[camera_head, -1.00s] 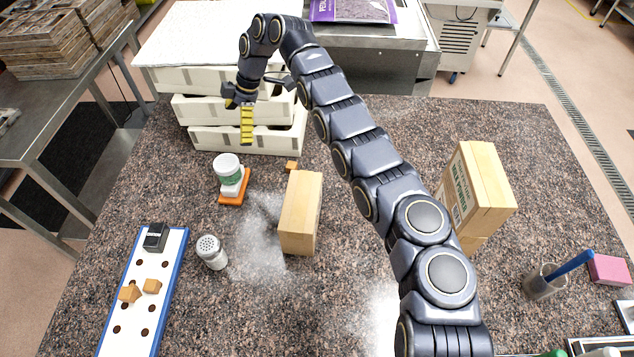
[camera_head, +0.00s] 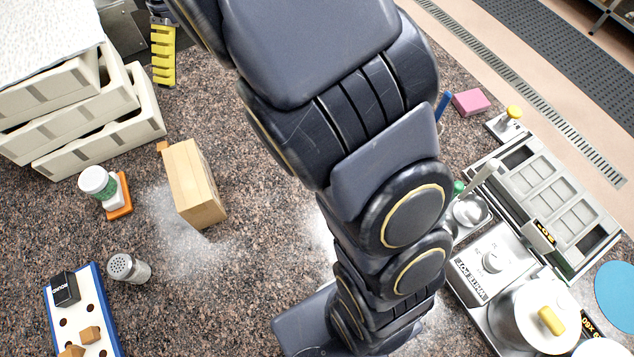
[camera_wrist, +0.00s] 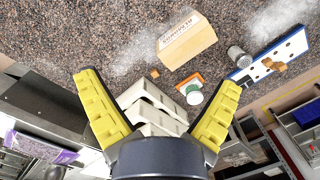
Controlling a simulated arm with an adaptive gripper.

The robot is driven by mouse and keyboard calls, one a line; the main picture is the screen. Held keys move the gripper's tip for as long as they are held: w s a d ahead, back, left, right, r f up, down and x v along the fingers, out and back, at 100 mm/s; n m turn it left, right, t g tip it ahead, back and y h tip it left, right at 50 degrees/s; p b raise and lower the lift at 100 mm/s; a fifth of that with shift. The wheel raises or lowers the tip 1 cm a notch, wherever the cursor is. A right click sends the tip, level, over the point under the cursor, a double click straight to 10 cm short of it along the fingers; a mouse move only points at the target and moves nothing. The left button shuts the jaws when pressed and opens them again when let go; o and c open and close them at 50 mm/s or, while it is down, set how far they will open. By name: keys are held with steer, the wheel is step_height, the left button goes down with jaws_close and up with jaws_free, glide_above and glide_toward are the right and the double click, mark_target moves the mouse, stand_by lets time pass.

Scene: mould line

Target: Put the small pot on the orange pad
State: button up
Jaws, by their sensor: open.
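A small round silvery pot (camera_head: 470,210) stands at the right in the head view, partly behind my arm. A larger pale pot (camera_head: 535,318) with a yellow handle stands nearer, at the lower right. A flat orange piece (camera_head: 121,205) lies at the left, beside or under a white-lidded jar (camera_head: 98,182); I cannot tell whether it is the orange pad. It also shows in the wrist view (camera_wrist: 188,80). My gripper (camera_wrist: 158,103) is open and empty, with yellow fingers apart, high over the pale trays. One finger shows in the head view (camera_head: 163,55).
Stacked pale trays (camera_head: 95,145) stand at the upper left. A metal tray unit (camera_head: 565,205) fills the right side.

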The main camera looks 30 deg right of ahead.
steer(key=s+d+f+m, duration=0.1)
steer(key=s+m, duration=0.3)
steer(key=s, duration=0.9)
steer(key=s+d+f+m, duration=0.1)
steer(key=s+d+m, duration=0.2)
steer(key=s, duration=1.1)
steer(key=shift+d+m+g, duration=0.3)
steer(key=shift+d+m, duration=0.05)
steer(key=shift+m, duration=0.05)
